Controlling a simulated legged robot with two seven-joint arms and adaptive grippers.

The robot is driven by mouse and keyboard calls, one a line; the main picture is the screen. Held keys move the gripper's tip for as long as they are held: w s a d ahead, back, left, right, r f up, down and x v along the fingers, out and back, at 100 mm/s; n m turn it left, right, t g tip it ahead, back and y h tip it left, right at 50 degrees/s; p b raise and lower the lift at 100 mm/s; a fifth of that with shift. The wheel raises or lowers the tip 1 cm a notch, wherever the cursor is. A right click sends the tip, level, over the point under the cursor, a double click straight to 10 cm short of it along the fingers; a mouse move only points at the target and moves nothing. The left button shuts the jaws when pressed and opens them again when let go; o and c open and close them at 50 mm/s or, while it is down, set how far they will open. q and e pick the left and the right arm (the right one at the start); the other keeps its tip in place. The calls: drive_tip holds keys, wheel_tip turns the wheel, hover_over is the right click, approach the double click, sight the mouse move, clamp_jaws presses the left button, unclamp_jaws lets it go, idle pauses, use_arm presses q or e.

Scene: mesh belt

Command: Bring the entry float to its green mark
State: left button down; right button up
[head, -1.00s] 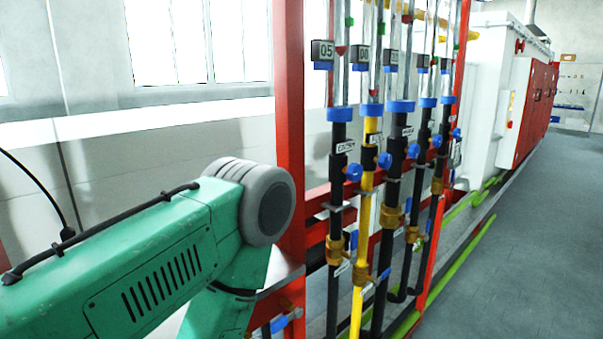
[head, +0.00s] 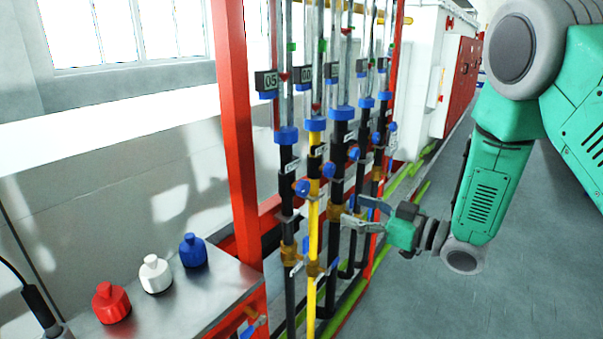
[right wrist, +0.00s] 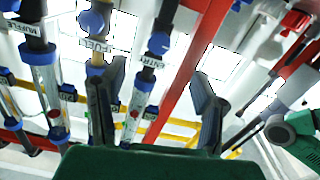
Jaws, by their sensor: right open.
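The entry flow tube (head: 282,100) is the leftmost in the head view. A red float (head: 283,76) shows in it, below a green mark (head: 291,47). Its blue knob (head: 302,187) sits on the black pipe below, beside a white label. In the right wrist view, which looks upside down, the ENTRY label (right wrist: 150,61), blue knob (right wrist: 158,43) and red float (right wrist: 135,113) show. My right gripper (head: 353,212) is open and empty, right of the entry pipe and at a lower height than its knob. In its wrist view (right wrist: 158,70) the entry pipe shows between the fingers. My left gripper is out of view.
The yellow FUEL pipe (head: 314,240) and several black pipes stand close beside the entry pipe. A red post (head: 233,130) stands left. Red (head: 111,303), white (head: 155,274) and blue (head: 193,251) bottles stand on a metal bench. Floor at right is open.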

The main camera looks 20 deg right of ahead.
sight(306, 190)
drive_tip(key=x, duration=0.4)
drive_tip(key=p+x, duration=0.1)
drive_tip(key=x, duration=0.3)
drive_tip(key=r+p+x, duration=0.1)
drive_tip(key=x, duration=0.3)
drive_tip(key=shift+w+a+r, duration=0.1)
drive_tip(key=shift+w+a, duration=0.05)
drive_tip(key=shift+a, duration=0.2)
drive_tip(key=shift+w+a+p, duration=0.25)
drive_tip(key=shift+w+p, duration=0.05)
drive_tip(key=shift+w, duration=0.25)
drive_tip(key=c, duration=1.2)
